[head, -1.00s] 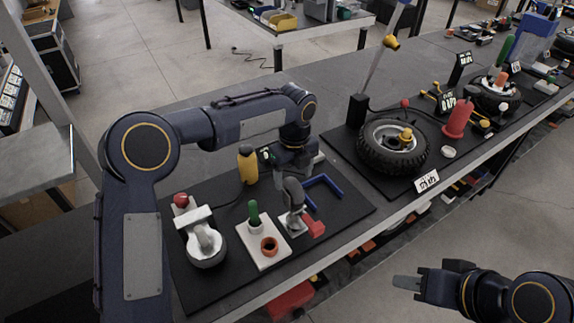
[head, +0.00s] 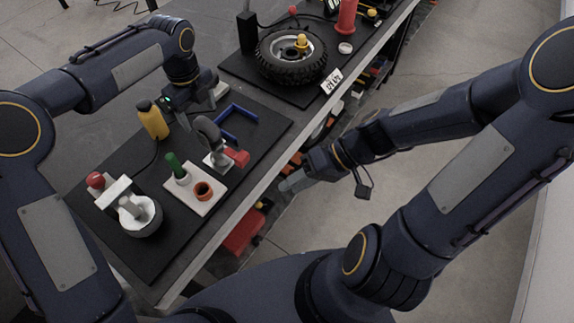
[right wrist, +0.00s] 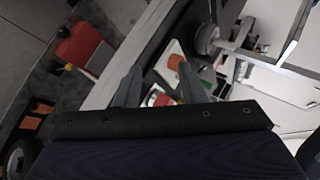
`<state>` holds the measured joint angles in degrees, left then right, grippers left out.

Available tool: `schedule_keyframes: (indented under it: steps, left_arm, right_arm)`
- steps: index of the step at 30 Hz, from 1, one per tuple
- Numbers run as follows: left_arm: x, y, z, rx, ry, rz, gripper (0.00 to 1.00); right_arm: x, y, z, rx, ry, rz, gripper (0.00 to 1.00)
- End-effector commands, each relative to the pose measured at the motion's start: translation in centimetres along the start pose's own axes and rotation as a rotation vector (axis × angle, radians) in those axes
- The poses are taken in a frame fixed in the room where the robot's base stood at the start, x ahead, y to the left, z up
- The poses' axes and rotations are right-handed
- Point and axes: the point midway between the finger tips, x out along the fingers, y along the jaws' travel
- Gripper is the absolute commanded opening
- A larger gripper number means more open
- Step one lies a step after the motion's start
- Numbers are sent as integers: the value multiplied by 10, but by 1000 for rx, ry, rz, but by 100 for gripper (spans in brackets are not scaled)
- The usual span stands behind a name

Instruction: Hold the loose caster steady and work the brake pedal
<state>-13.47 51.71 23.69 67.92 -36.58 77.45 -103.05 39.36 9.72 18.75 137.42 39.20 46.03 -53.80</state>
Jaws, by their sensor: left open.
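A caster (head: 143,222) with a dark tyre, pale hub and white bracket lies on the near end of the black mat (head: 118,258); a red knob (head: 95,180) is at its bracket. Farther along stands a grey upright piece (head: 208,134) with a red pedal-like block (head: 238,157). I cannot tell which is the loose caster. My left gripper (head: 208,97) is open behind the grey piece, its fingers partly hidden. My right gripper (head: 292,183) is beyond the bench's front edge, apart from everything. Its fingers are spread and empty in the right wrist view (right wrist: 158,82).
A white plate (head: 186,200) holds a green peg (head: 175,164) and an orange cup (head: 203,191). A yellow bottle-shaped thing (head: 153,120) and blue bracket (head: 236,122) are close by. A large tyre (head: 290,73) lies on the farther mat. Red bins sit below the bench.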

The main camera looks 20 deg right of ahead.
Motion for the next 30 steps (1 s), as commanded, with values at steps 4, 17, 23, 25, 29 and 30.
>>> schedule_keyframes:
  steps: [4, 17, 23, 25, 29, 30]
  left_arm:
    - [0, 0, 0, 0, 0, 0, 69]
    - [0, 0, 0, 0, 0, 0, 69]
    - [1, 0, 0, 0, 0, 0, 69]
    - [5, 0, 0, 0, 1, 2, 69]
    - [20, 0, 0, 0, 1, 3, 69]
    - [26, 1, 0, 0, 2, 4, 69]
  right_arm:
    - [21, 13, -13, 53, 62, -184, 36]
    - [42, 47, -61, 189, 459, -530, 36]
    - [40, 56, -71, 215, 551, -564, 36]
    - [40, 57, -72, 217, 560, -566, 36]
    - [40, 57, -72, 216, 561, -566, 36]
    - [40, 57, -72, 216, 561, -566, 36]
